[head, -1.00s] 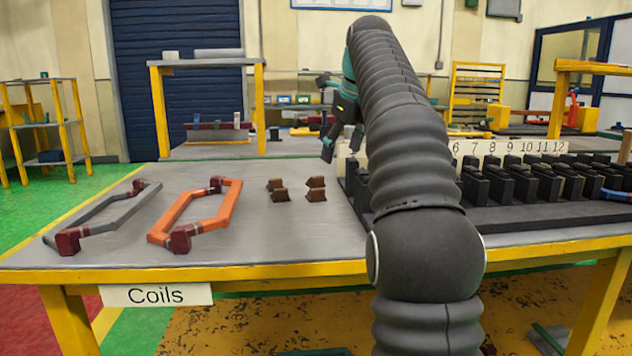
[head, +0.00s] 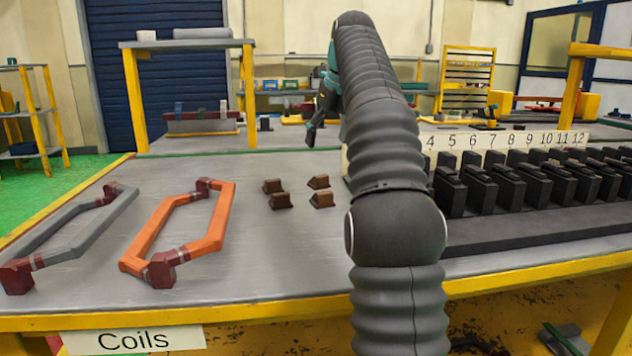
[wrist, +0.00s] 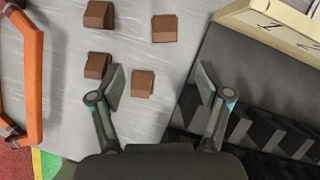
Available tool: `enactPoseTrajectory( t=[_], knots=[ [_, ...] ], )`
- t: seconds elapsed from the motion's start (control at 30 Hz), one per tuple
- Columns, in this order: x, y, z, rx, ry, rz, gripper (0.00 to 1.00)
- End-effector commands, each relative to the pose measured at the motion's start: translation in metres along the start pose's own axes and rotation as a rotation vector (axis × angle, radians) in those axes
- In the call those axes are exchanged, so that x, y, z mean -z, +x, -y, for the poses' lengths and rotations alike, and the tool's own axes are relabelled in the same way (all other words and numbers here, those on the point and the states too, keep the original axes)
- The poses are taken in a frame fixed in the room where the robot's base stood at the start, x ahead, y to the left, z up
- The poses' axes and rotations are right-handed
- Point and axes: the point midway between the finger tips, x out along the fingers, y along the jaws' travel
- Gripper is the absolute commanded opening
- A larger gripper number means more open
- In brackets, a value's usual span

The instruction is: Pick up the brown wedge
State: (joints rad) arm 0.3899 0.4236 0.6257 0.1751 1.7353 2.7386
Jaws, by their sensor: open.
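Several brown wedges stand in a small two-by-two group on the grey tabletop, right of the orange coil. In the head view the near right wedge (head: 321,199) and the near left wedge (head: 280,201) are in front of the far right wedge (head: 319,182) and the far left wedge (head: 273,186). In the wrist view one wedge (wrist: 143,83) shows nearest the space between my fingers, close to the left fingertip. My gripper (wrist: 160,85) is open and empty, above the table. In the head view my gripper (head: 318,118) is partly hidden behind my arm.
An orange coil (head: 214,230) and a grey coil (head: 68,222) lie left of the wedges. A black slotted stator block (head: 520,233) with a numbered strip (head: 510,141) stands to the right. Bare tabletop (head: 260,262) lies in front of the wedges.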

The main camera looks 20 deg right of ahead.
Motion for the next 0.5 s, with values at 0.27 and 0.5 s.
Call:
enactPoseTrajectory(
  t=[0.27,0.5],
  knots=[
    [0.002,0.037,0.002,0.001,0.002,-0.003,0.77],
    [0.0,0.064,0.001,0.001,-0.001,-0.001,0.77]
  ],
)
